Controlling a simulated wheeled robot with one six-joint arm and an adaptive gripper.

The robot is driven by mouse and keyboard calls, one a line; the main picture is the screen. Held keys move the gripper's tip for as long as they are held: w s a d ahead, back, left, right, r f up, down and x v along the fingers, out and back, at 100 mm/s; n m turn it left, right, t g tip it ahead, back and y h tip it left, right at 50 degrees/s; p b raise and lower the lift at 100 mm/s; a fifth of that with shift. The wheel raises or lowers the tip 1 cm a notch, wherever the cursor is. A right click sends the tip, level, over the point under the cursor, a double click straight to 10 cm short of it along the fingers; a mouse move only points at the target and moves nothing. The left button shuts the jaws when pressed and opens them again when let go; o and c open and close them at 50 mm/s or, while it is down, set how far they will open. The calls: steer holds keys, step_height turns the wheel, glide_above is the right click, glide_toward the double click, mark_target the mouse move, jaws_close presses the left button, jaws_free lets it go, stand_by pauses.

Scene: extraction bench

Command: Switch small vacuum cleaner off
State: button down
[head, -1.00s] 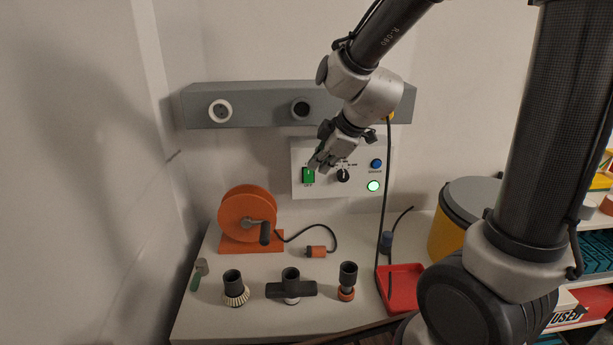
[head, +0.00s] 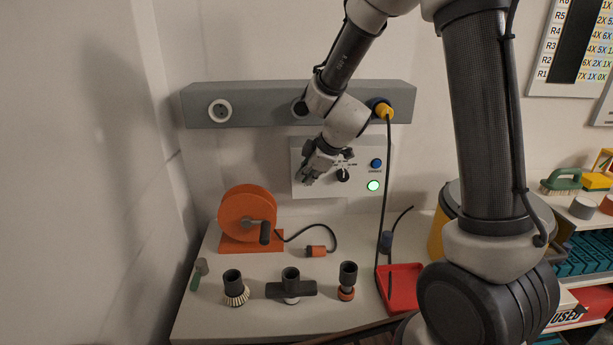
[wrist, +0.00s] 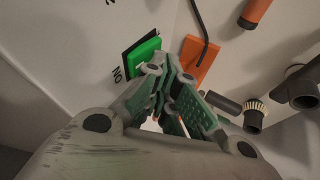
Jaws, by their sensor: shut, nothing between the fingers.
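A white control panel (head: 330,188) on the wall carries a black knob (head: 343,175), a blue button (head: 376,163) and a lit green lamp (head: 373,186). My gripper (head: 308,180) is shut and empty in front of the panel's left side, hiding the green switch in the head view. In the wrist view the green rocker switch (wrist: 146,53) shows in a black frame, with "ON" lettering beside it. The shut fingertips (wrist: 172,70) are close beside the switch; whether they touch it I cannot tell. The vacuum cleaner's body cannot be made out.
A grey socket rail (head: 250,107) runs above the panel, with a yellow plug (head: 384,111) and hanging cable. An orange cable reel (head: 246,215), several nozzles (head: 290,288) and a red tray (head: 404,287) are on the bench below. A yellow bin stands right, partly behind my arm.

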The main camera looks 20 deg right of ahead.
steer(key=shift+w+f, duration=0.25)
steer(key=shift+f, duration=0.05)
steer(key=shift+r, duration=0.8)
steer(key=shift+s, duration=0.15)
